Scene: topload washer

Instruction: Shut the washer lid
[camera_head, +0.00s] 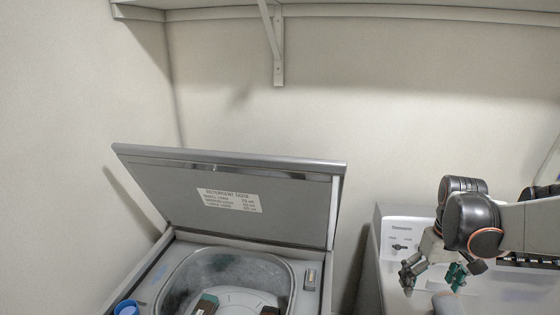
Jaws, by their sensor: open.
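The washer lid (270,200) is grey and stands raised, leaning back, with a white detergent label (230,200) on its inner face. Below it the washer (311,285) shows its open tub (225,265), with some dark green and white items in or over it. My gripper (432,278) is open and empty, to the right of the lid and apart from it. It hangs over a white appliance beside the washer.
A white appliance (399,246) with a control panel stands to the right of the washer. A blue cap (126,308) sits at the washer's left front. A shelf (380,12) with a bracket (276,50) is on the wall above. The air between lid and gripper is clear.

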